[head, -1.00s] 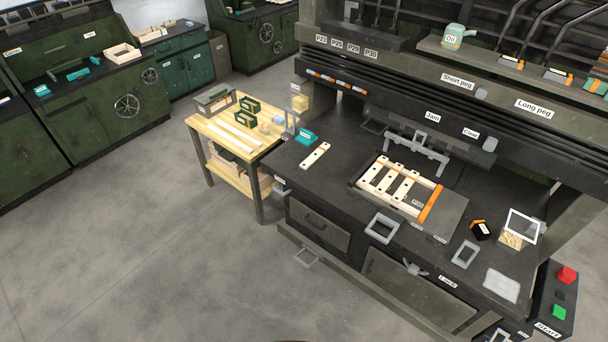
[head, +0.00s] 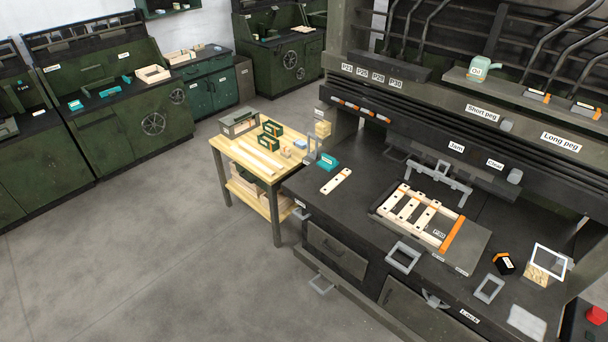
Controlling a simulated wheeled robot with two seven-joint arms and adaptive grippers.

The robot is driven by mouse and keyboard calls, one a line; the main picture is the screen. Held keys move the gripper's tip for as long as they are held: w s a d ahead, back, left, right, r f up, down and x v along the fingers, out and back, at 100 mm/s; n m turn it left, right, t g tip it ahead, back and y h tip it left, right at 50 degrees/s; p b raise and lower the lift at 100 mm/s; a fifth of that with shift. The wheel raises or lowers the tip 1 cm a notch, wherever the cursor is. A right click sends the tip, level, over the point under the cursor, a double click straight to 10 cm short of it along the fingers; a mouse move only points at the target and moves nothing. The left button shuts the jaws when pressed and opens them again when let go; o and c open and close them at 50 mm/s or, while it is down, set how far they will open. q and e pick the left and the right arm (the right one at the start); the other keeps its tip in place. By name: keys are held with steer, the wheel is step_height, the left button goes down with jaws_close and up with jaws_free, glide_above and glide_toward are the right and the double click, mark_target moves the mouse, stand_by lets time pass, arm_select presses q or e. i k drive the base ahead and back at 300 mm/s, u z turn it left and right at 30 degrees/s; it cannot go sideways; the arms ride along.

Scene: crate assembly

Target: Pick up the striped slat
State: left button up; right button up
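No stripes can be made out on any slat at this size, so I cannot tell which is the striped slat. A single pale slat (head: 336,181) with dark dots lies flat on the dark bench, left of the jig. Several pale slats (head: 412,207) lie side by side in the jig (head: 466,251), with an orange strip (head: 452,234) at its right end. Long pale slats (head: 256,159) lie on the wooden table (head: 230,148). Neither of my grippers is in view.
The dark workbench (head: 335,215) carries a teal block (head: 328,162), grey frames (head: 404,257) and a black-and-orange item (head: 503,263). Green bins (head: 270,128) and a grey crate (head: 239,123) stand on the wooden table. Open grey floor (head: 150,255) lies in front and left.

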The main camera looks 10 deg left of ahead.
mark_target(332, 184)
steer(key=u, duration=0.3)
steer(key=i, duration=0.8)
steer(key=z, duration=0.45)
steer(key=i, duration=0.65)
steer(key=z, duration=0.65)
